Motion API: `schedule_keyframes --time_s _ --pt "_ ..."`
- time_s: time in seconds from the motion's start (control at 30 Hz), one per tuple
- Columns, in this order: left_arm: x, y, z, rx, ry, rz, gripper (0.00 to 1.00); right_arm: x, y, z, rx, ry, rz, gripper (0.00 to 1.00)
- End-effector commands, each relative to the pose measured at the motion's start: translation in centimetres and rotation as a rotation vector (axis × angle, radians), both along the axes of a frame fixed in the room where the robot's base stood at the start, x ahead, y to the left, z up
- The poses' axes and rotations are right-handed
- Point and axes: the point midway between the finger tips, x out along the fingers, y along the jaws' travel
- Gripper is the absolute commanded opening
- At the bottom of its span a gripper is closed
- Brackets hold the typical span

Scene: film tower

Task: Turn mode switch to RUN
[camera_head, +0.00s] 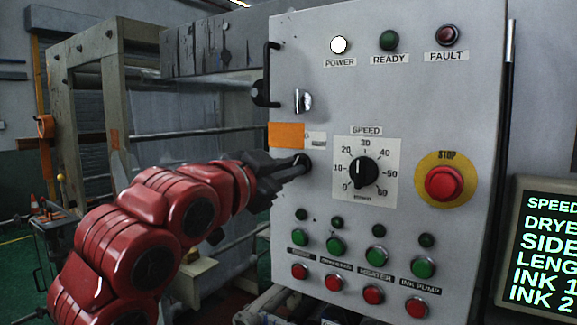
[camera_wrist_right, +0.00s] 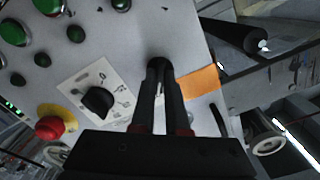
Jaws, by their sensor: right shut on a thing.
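The mode switch (camera_head: 306,163) is a small black knob on the left side of the grey control panel (camera_head: 330,90), below an orange label. My right gripper (camera_head: 298,166) reaches it from the left and is shut on it. In the right wrist view the switch (camera_wrist_right: 158,63) shows dark between and beyond the fingertips (camera_wrist_right: 160,72). The fingers cover much of it, so its pointer position and the RUN marking cannot be read. My left gripper is not in view.
The black speed dial (camera_head: 363,171) sits just right of the switch, and the red stop button (camera_head: 444,183) is farther right. Several green and red buttons line the panel's lower part. A black door handle (camera_head: 268,75) juts out at upper left. The power lamp (camera_head: 339,45) is lit white.

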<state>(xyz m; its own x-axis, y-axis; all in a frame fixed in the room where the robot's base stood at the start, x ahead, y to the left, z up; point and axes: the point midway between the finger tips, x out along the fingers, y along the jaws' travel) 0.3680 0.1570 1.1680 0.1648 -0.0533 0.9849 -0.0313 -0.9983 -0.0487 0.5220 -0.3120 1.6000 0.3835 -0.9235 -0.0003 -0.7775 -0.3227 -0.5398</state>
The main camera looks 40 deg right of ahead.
Motion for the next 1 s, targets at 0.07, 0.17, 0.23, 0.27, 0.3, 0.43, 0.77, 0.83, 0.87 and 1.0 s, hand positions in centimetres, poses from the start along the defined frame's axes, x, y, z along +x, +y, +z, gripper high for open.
schedule_keyframes --time_s 0.07,0.17,0.23,0.27,0.3,0.43,0.77,0.83,0.87,1.0 --pt "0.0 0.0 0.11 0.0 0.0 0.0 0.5 0.0 0.0 -0.02 0.02 -0.047 -0.001 0.0" --pt "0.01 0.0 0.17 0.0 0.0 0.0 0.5 0.0 0.0 -0.04 0.043 -0.1 -0.002 0.0" --pt "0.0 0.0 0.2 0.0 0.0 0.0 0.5 0.0 0.0 -0.05 0.056 -0.132 -0.002 0.0" --pt "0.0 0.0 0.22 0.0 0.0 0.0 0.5 -0.01 0.0 -0.06 0.06 -0.143 -0.002 0.0" --pt "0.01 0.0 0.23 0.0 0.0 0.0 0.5 -0.01 0.0 -0.06 0.066 -0.157 -0.002 0.0" --pt "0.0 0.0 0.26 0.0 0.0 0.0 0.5 -0.01 -0.02 -0.07 0.08 -0.19 -0.002 0.0" --pt "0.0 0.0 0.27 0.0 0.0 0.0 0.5 -0.02 -0.03 -0.09 0.09 -0.214 -0.003 0.0" --pt "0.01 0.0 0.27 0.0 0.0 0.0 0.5 -0.02 -0.03 -0.09 0.09 -0.214 -0.003 0.0" --pt "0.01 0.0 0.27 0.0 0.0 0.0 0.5 -0.02 -0.03 -0.09 0.09 -0.214 -0.003 0.0" --pt "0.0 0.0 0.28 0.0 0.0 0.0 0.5 -0.02 -0.03 -0.09 0.09 -0.214 -0.003 0.14"
